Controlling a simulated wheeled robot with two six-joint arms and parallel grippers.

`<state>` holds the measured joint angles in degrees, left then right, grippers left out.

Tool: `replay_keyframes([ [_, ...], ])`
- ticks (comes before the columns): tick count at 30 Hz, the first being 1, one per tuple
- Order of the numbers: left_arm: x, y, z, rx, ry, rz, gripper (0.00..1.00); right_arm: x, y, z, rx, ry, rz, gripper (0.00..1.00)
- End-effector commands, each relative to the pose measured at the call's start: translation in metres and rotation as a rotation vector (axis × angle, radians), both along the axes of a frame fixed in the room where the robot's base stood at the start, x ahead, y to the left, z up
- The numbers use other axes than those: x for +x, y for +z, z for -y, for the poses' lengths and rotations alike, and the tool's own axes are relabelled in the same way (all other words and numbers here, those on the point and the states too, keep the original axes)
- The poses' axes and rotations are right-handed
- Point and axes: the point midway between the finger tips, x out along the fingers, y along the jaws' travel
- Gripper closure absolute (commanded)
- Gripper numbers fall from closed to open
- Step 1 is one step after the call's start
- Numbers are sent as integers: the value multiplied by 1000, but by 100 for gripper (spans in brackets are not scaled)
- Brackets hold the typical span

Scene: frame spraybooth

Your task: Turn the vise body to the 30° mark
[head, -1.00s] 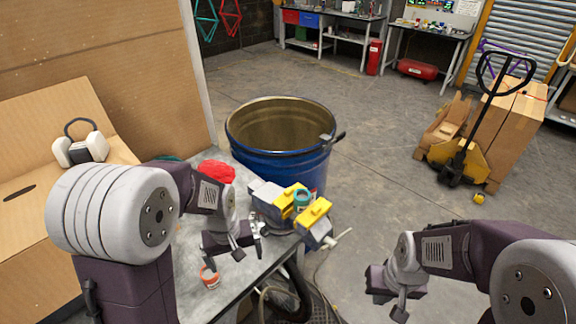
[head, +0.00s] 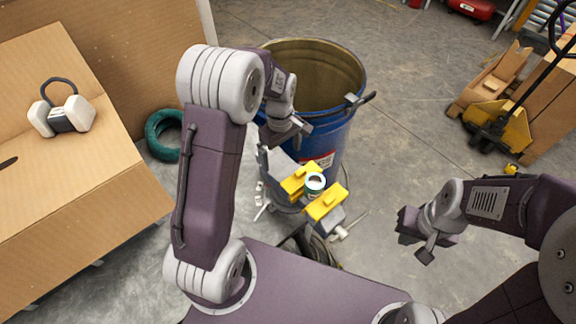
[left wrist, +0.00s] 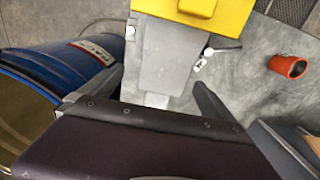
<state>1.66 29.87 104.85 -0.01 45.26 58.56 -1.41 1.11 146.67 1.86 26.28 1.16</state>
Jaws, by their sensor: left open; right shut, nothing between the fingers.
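The vise has a grey body (head: 283,165) and two yellow jaws (head: 327,202), with a small teal-and-white cup (head: 315,183) between the jaws. My left gripper (head: 294,141) is open at the far end of the vise, near the drum. In the left wrist view the grey vise body (left wrist: 165,58) runs toward the space between my open fingers, with a yellow jaw (left wrist: 200,8) at the top edge. I cannot tell whether the fingers touch it. My right gripper (head: 411,240) is shut and empty, out to the right of the vise. No angle mark is readable.
A blue drum (head: 330,145) stands close behind the vise. A cardboard box (head: 70,190) and a teal ring (head: 162,135) are at the left. Open floor lies right of the vise.

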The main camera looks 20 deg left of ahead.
Motion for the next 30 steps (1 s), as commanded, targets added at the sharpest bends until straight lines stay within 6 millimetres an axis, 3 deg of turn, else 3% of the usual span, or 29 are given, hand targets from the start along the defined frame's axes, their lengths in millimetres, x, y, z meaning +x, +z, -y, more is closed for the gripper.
replay_keyframes([
  [5, -2, -13, 0, 0, -1, -6, 0, 0, 3, 0, 0, 0, 0, 100],
  [15, -2, -78, 0, -1, -3, -5, 0, 0, 11, 0, 0, 0, 0, 100],
  [26, -1, -90, 0, 0, -4, 0, 0, 0, 12, 0, 0, 0, 0, 100],
  [30, -1, -90, 0, 0, -4, 0, 33, 0, 12, 0, 0, 0, 0, 100],
])
